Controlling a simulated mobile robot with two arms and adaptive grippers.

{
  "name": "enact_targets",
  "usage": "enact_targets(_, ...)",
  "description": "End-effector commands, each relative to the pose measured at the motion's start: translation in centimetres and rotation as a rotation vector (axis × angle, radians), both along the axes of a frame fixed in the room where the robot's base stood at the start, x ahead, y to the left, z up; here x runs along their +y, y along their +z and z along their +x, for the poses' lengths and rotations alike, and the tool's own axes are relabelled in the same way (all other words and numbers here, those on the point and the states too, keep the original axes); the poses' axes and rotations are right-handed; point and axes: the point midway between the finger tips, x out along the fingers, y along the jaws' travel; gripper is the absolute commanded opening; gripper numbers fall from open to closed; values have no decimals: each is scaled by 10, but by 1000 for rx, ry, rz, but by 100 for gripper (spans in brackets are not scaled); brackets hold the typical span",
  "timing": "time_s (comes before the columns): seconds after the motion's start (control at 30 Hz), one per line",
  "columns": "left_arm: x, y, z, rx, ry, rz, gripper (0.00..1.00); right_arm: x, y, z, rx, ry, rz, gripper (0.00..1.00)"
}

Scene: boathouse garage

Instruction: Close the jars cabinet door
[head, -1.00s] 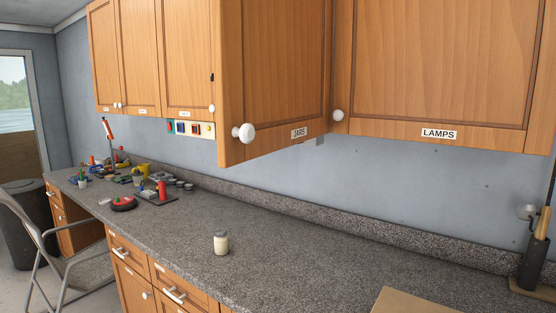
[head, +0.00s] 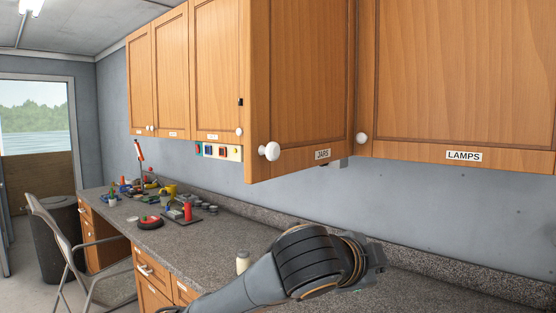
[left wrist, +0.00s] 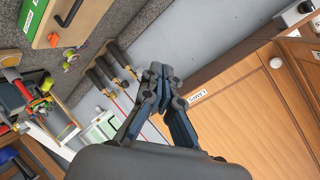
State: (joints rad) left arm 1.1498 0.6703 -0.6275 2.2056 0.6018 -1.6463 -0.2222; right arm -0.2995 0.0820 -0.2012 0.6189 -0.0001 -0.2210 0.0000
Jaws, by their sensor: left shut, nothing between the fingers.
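In the left wrist view my left gripper (left wrist: 164,80) is shut and empty. My right gripper is not in view.
The LAMPS cabinet door (head: 465,75) is shut at the right. A pale jar (head: 243,261) stands on the grey counter (head: 205,250) beside my arm. Several tools and small items crowd the counter's far end. A chair (head: 85,250) stands at the left.

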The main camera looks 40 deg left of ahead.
Motion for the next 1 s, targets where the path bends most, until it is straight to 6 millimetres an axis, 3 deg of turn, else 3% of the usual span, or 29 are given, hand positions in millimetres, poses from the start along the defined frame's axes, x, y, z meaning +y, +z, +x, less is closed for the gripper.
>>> enact_targets(0.03, 5, 28, -13, -53, 1, 54, 0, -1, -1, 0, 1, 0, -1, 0)
enact_targets(0.1, 12, 58, -30, -104, 7, 124, 0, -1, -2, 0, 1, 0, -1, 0)
enact_targets(0.3, 38, 125, -89, -233, 65, 320, 0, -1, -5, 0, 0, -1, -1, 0)
enact_targets(0.4, 54, 149, -120, -285, 114, 407, 0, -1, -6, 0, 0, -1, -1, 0)
enact_targets(0.53, 72, 169, -155, -334, 177, 491, 0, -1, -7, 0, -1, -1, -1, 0)
enact_targets(0.7, 86, 179, -179, -361, 227, 548, 0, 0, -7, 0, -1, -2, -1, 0)
enact_targets(1.0, 90, 182, -175, -361, 233, 559, 0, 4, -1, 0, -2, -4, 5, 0)
